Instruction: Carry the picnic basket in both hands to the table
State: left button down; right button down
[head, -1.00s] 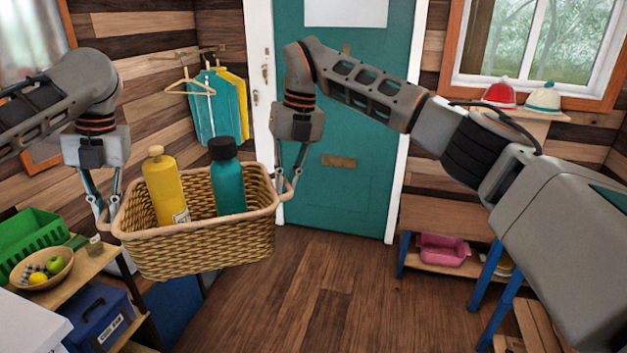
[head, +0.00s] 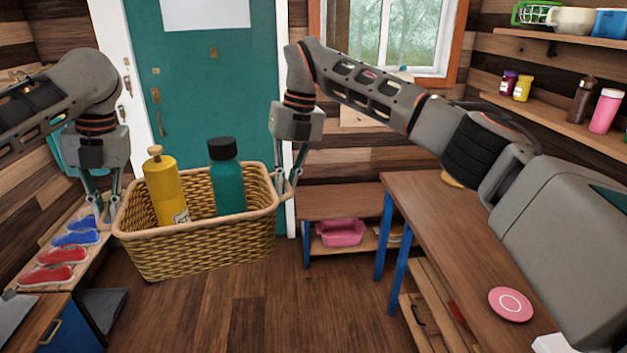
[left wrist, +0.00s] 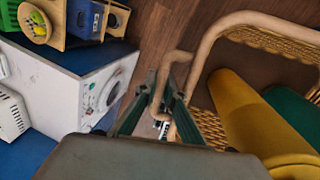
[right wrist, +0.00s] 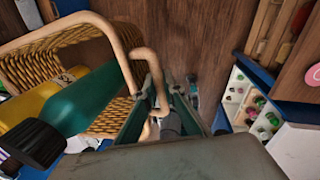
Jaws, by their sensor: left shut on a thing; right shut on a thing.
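The wicker picnic basket (head: 205,245) hangs level in the air between my grippers in the head view. A yellow bottle (head: 164,190) and a teal bottle with a black cap (head: 227,185) stand in it. My left gripper (head: 108,218) is shut on the handle at the basket's left end; the left wrist view shows the handle (left wrist: 176,58) between its fingers. My right gripper (head: 285,196) is shut on the handle at the right end, also seen in the right wrist view (right wrist: 148,56). A wooden table (head: 430,205) with blue legs stands to the right of the basket, apart from it.
A pink plate (head: 511,304) lies on the table's near part. A low shelf (head: 340,201) with a pink tub (head: 341,233) stands behind. A rack with red and blue shoes (head: 58,254) is at left. The teal door (head: 205,90) is at the back. Floor below the basket is clear.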

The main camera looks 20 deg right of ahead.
aim_at(449, 213)
jog(key=z, duration=2.95)
jog(key=j+z, duration=0.15)
jog(key=z, duration=0.3)
jog(key=j, duration=1.35)
jog(key=k, duration=0.05)
